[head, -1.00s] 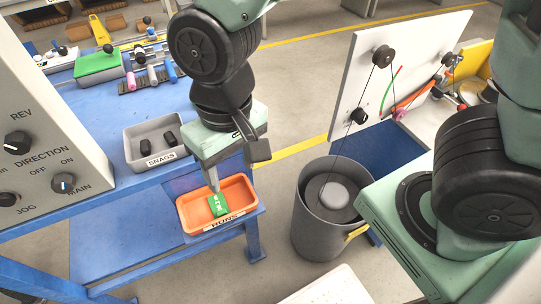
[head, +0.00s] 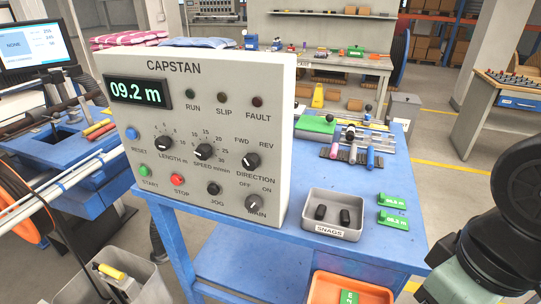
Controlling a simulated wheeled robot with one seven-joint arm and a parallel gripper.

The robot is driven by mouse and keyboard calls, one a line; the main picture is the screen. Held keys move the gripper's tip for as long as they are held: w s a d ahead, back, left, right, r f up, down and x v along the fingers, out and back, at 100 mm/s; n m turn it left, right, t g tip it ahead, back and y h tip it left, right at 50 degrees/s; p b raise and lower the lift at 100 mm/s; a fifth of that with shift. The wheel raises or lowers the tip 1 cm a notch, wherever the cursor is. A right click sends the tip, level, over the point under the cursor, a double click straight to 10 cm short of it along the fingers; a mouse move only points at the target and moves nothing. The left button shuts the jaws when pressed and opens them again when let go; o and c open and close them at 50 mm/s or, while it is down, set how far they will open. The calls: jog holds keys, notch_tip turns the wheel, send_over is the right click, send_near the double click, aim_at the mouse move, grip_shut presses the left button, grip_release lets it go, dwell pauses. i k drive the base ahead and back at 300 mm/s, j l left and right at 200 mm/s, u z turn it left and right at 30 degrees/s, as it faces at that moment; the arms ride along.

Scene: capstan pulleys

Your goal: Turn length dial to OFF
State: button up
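The length dial (head: 163,143) is a black knob on the front of the grey CAPSTAN panel (head: 270,90), left of the similar speed dial (head: 203,152). Its surrounding numbers are small, and its exact setting is hard to read. The panel's green display (head: 137,92) reads 09.2 m. The only OFF label I can make out is with ON above the MAIN knob (head: 254,204) at lower right. My gripper is out of view; only dark and green parts of my arm show at the right edge, well away from the panel.
The direction knob (head: 250,160), green start button (head: 145,171), red stop button (head: 177,180) and jog knob (head: 213,188) crowd the panel. A grey SNAGS tray (head: 308,222) and green tags (head: 391,201) lie right on the blue table. An orange tray (head: 325,288) is below.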

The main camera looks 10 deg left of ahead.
aim_at(162, 143)
jog(key=u, duration=1.25)
